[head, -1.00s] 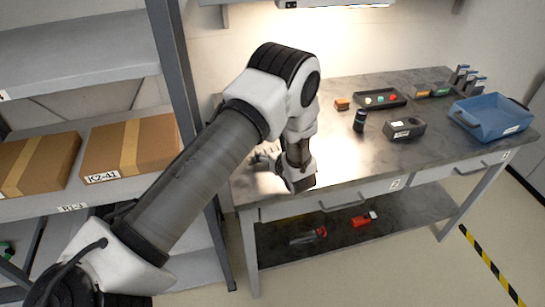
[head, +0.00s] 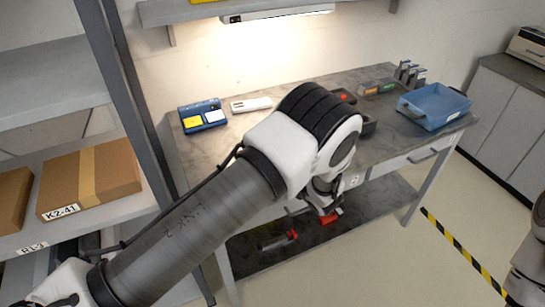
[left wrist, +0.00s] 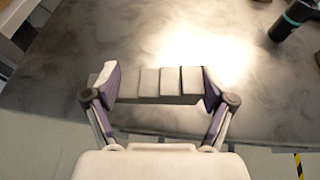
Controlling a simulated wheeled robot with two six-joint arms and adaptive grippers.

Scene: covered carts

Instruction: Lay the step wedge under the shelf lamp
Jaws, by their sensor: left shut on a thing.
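The step wedge (left wrist: 172,84) is a grey block with several steps, held crosswise between the fingertips of my left gripper (left wrist: 158,86) in the left wrist view. It is over the dark worktop; I cannot tell whether it touches it. In the head view my left gripper (head: 326,196) shows only in part by the bench's front edge, and my arm hides the wedge. The shelf lamp (head: 275,14) is lit under the wall shelf and throws a bright patch on the bench, beyond the wedge in the wrist view. My right gripper is not in view.
The bench (head: 235,150) also carries a blue device with a yellow panel (head: 202,116), a white strip (head: 251,104) and a blue bin (head: 435,106). A dark cylinder (left wrist: 291,20) stands right of the bright patch. A rack with cartons (head: 92,178) stands left.

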